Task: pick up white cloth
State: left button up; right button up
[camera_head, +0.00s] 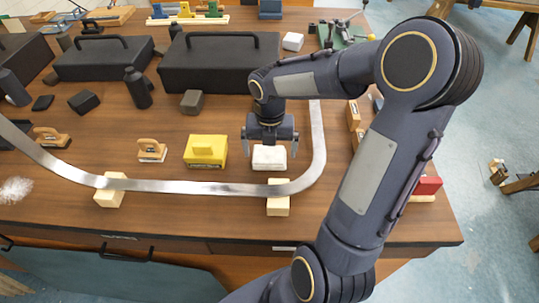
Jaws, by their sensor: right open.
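A small white folded cloth (269,158) lies on the wooden table, inside the bend of a metal strip. My right gripper (268,147) is directly above it, pointing down, with its fingers apart at either side of the cloth's far part. Whether the fingers touch the cloth or the table cannot be told. Another small white block-like item (293,41) lies near the far dark case. My left gripper does not show.
A curved metal strip (190,188) rests on wooden blocks (278,199) in front of the cloth and bends up on its right. A yellow block (206,150) sits left of it. Dark cases (220,70) stand behind. A wooden sanding block (152,150) lies farther left.

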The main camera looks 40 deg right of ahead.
jog(key=shift+f, duration=0.8)
jog(key=shift+c, duration=0.4)
jog(key=c, duration=0.8)
jog(key=shift+r, duration=0.15)
jog(key=shift+r, duration=0.6)
jog(key=s+a+r, duration=0.3)
jog(key=r, duration=0.1)
jog(key=s+a+r, duration=0.3)
jog(key=a, duration=0.1)
jog(key=s+a+r+b, duration=0.1)
jog(key=s+a+r, duration=0.2)
jog(key=r, duration=0.1)
jog(key=shift+s+a+r, duration=0.1)
jog(key=shift+a+r, duration=0.2)
jog(key=shift+a, duration=0.1)
